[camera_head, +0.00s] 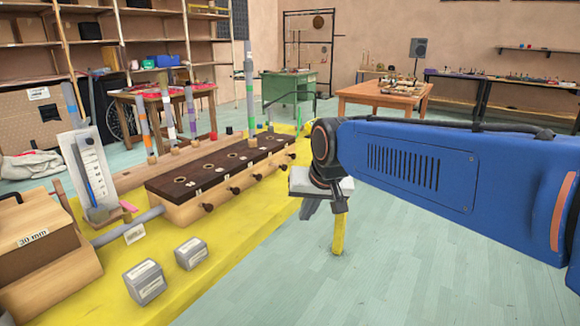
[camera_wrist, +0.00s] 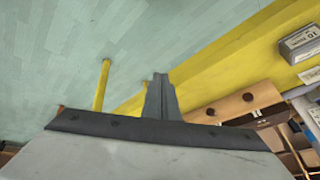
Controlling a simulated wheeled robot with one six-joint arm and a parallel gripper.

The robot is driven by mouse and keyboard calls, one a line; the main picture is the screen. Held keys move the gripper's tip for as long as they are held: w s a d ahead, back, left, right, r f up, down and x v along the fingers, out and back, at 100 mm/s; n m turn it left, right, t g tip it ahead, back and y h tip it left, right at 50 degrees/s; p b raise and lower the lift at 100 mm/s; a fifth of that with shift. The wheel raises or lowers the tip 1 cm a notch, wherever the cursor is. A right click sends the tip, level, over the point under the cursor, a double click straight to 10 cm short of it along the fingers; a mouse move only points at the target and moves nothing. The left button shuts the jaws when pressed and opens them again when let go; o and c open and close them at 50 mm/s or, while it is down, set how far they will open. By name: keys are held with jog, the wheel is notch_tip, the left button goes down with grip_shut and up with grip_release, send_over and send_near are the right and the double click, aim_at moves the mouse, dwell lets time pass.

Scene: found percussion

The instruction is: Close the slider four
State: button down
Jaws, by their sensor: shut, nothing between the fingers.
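A long wooden box (camera_head: 190,212) with a dark top (camera_head: 207,168) stands on the yellow table. Several dark round knobs (camera_head: 235,191) stick out along its front side; I cannot read which one is slider four. The box also shows in the wrist view (camera_wrist: 232,106), with knobs (camera_wrist: 247,97) on its side. My gripper (camera_head: 308,214) is at the table's right edge in the head view, right of the box and apart from the knobs. In the wrist view its fingers (camera_wrist: 160,82) are shut together and empty.
The yellow table (camera_head: 225,255) carries two grey blocks (camera_head: 144,283), a wooden box marked 30 mm (camera_head: 35,237) and upright banded tubes (camera_head: 249,95). A yellow leg (camera_head: 338,236) stands below my gripper. The floor (camera_head: 430,270) at right is clear.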

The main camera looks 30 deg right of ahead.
aim_at(280, 166)
jog(key=w+d+r+m, duration=0.2)
jog(key=w+d, duration=0.2)
jog(key=w, duration=0.2)
jog(key=w+d+r+m+t+h, duration=0.1)
jog(key=w+d+r+m, duration=0.15)
jog(key=w, duration=0.45)
jog(key=w+d+r+m, duration=0.2)
jog(key=w+d, duration=0.3)
jog(key=w, duration=0.1)
jog(key=x, duration=1)
jog(key=shift+w+a+r, duration=0.1)
jog(key=shift+w+a, duration=0.05)
jog(key=shift+w, duration=0.25)
jog(key=shift+w+a, duration=0.3)
jog(key=shift+w, duration=0.25)
jog(key=shift+w+a, duration=0.3)
jog(key=shift+w, duration=0.25)
jog(key=shift+w+a, duration=0.3)
jog(key=shift+w, duration=0.35)
jog(key=shift+w+a+r, duration=0.1)
jog(key=shift+w+a, duration=0.35)
jog(key=shift+w, duration=0.35)
jog(key=shift+w+a, duration=0.45)
jog(key=shift+w, duration=0.3)
